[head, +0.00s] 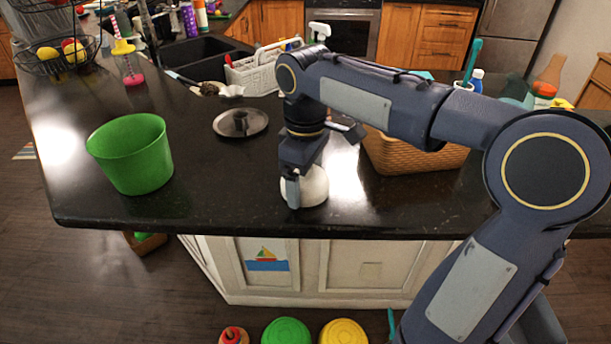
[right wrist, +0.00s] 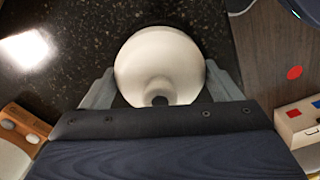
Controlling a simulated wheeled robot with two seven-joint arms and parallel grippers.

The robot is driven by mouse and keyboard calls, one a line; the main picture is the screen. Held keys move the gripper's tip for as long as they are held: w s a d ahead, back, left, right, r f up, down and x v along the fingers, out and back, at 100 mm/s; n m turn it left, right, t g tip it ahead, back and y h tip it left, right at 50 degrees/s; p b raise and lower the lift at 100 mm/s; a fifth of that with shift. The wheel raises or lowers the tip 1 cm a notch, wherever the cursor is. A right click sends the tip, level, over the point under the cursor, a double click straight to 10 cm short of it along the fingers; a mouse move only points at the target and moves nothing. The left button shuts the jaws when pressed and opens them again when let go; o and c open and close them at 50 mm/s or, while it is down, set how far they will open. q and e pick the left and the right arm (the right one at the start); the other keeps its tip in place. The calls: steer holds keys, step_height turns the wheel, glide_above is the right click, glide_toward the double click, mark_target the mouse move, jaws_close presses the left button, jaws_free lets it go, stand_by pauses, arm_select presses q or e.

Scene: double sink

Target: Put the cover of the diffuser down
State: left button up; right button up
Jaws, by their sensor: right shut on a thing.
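The white, rounded diffuser cover (head: 312,187) is at the front of the black counter, below my right gripper (head: 293,192). In the right wrist view the cover (right wrist: 158,62) sits between the two grey fingers (right wrist: 157,88), with a finger on each side. A dark hole shows at its narrow end. My right gripper is shut on it. Whether the cover touches the counter or hangs just above it I cannot tell. A dark round disc with a raised middle (head: 240,122) lies behind and left of it; whether it belongs to the diffuser is unclear. My left gripper is not in view.
A green bucket (head: 130,155) stands at the left of the counter (head: 225,195). A woven basket (head: 415,154) stands right of the cover, partly behind my right arm. A grey caddy (head: 257,75) and the sink (head: 190,58) are farther back. Counter between bucket and cover is clear.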

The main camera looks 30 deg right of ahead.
steer(key=shift+f, duration=0.1)
steer(key=o, duration=0.9)
steer(key=shift+c, duration=0.2)
steer(key=shift+r, duration=0.3)
step_height(320, 180, up, 12)
steer(key=shift+f+p, duration=0.15)
steer(key=shift+p, duration=0.7)
